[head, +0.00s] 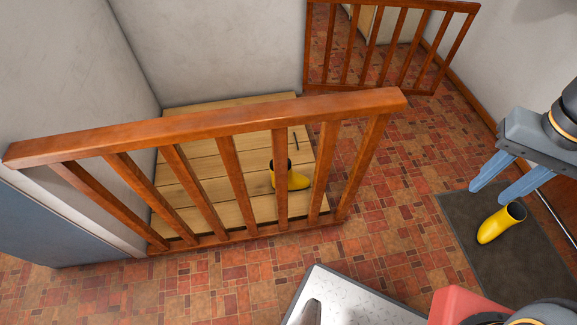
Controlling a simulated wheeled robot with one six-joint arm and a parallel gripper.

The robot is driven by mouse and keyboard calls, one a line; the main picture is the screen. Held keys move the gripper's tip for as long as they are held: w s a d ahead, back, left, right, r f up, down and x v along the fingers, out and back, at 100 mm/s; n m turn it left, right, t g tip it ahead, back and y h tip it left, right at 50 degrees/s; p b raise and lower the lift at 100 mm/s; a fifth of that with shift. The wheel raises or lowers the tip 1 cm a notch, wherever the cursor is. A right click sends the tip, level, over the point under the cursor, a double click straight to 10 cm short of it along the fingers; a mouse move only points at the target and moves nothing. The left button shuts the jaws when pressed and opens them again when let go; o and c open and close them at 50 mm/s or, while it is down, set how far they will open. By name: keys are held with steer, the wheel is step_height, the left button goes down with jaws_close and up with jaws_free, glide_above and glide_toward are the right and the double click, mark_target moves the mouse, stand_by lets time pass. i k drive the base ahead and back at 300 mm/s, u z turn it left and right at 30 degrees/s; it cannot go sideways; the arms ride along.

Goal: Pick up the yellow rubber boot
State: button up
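One yellow rubber boot (497,226) lies on its side on a dark grey mat (460,217) at the right, its dark opening toward the upper right. A second yellow boot (293,180) is on the wooden plank landing (225,213) behind the railing, partly hidden by the balusters. My gripper (490,195) is at the right with its two blue fingers apart, just above and to the left of the boot on the mat. Nothing shows between the fingers, and they look apart from the boot.
A brown wooden railing (200,124) fences the landing at the left. Another railing (392,50) stands at the back. A small dark stick-like thing (296,140) lies on the planks. The red tiled floor (405,170) between the railing and the mat is clear.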

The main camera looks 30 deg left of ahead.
mark_target(297, 182)
steer(key=u, duration=0.5)
steer(key=k, duration=0.35)
steer(key=u, duration=0.75)
steer(key=i, duration=0.4)
steer(key=k, duration=1)
steer(key=z, duration=1.2)
steer(key=i, duration=3.85)
